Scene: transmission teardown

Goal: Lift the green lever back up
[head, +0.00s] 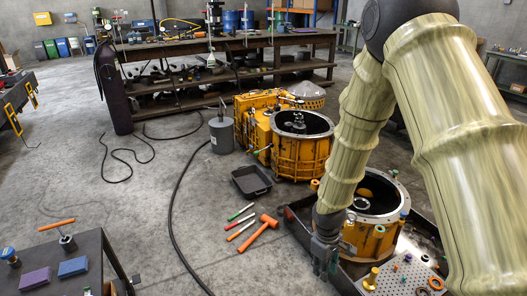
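A small green-ended lever (258,152) sticks out low at the left side of the yellow gearbox housing (262,128) on the floor. Its exact tilt is too small to tell. My gripper (325,268) is dark and points down, well to the right of and nearer than the lever, with a clear gap between them. It hangs at the left side of the nearer yellow round housing (376,238). The picture does not show clearly whether its fingers are apart, and I see nothing held in it. My arm covers part of the housings.
An open yellow drum housing (300,160) stands beside the gearbox. A black tray (251,181), a green-handled tool (240,212) and an orange mallet (260,232) lie on the floor. A grey can (222,134) and a dark hose (174,205) are left of them. Open floor lies further left.

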